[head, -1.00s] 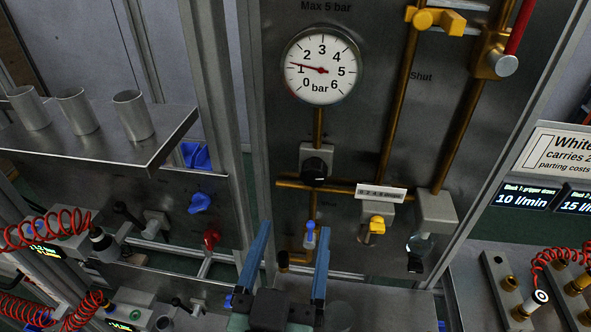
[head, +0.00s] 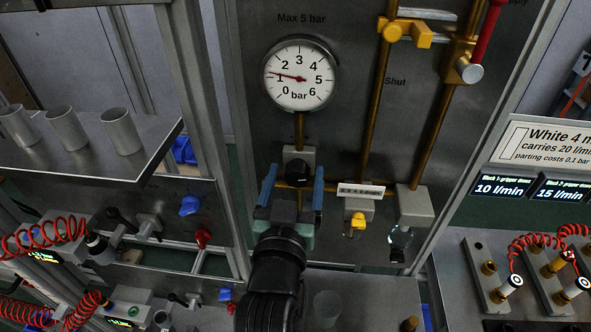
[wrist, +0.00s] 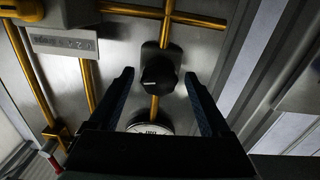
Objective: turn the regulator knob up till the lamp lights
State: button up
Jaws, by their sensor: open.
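The black regulator knob (head: 298,172) sits on a grey block on the upright panel, below the round pressure gauge (head: 300,75). The gauge needle points a little above 1 bar. My gripper (head: 293,180) is open, its two blue fingers on the left and right of the knob in the head view. In the wrist view the knob (wrist: 158,75) shows a white mark and lies between the fingertips, with a gap on both sides. I cannot make out the lamp for certain or tell whether one is lit.
Brass pipes (head: 372,120) run over the panel. A shelf with metal cups (head: 122,130) and a blue knob (head: 190,206) are on the left.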

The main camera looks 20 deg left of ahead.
jog(key=shift+w, duration=0.15)
grip_shut()
jog(key=shift+f+m+b, duration=0.15)
jog(key=shift+m+b, duration=0.65)
jog(key=shift+m, duration=0.6)
grip_release()
